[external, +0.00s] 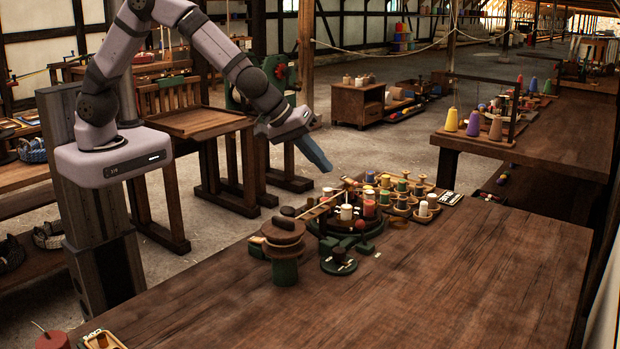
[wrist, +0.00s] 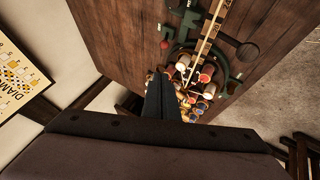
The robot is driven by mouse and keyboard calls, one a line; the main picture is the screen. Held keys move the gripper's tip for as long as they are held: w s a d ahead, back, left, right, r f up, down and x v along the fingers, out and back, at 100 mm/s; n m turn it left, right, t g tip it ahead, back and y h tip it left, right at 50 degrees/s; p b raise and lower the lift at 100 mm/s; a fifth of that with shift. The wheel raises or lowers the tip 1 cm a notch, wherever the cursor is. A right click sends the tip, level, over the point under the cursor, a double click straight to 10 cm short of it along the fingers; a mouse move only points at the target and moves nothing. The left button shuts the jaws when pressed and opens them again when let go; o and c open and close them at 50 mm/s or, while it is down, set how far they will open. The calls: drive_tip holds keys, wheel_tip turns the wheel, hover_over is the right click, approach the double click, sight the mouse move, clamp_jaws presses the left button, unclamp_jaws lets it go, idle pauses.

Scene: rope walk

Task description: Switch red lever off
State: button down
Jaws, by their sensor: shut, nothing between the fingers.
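My gripper (external: 325,165) is shut and empty. It hangs in the air above the back left of the cluster of spools, apart from everything. In the wrist view its closed fingers (wrist: 164,96) point at the spools. A small red ball (wrist: 165,44) shows by the green apparatus (wrist: 190,22) in the wrist view, to the upper left of the spools; it may be the red lever's knob. The green apparatus also shows in the external view (external: 342,265).
Spools (external: 402,186) in several colours crowd the table's back edge. A brown-topped green stand (external: 284,245) is to their left. The wooden table (external: 470,270) is bare at the front and right. A second table (external: 545,135) with yarn cones stands behind.

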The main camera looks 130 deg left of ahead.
wheel_tip(320, 180, down, 7)
drive_tip(key=shift+f, duration=0.2)
idle(0.4)
drive_tip(key=shift+d, duration=0.1)
drive_tip(key=shift+f, duration=0.1)
approach(362, 233)
drive_tip(key=shift+s+a+f, duration=0.15)
drive_tip(key=shift+a+f, duration=0.65)
drive_tip(key=shift+f, duration=0.1)
drive_tip(key=shift+s+a+f, duration=0.2)
drive_tip(key=shift+a+f, duration=0.6)
drive_tip(key=shift+f, duration=0.1)
drive_tip(key=shift+r+p, duration=0.1)
drive_tip(key=shift+p, duration=0.25)
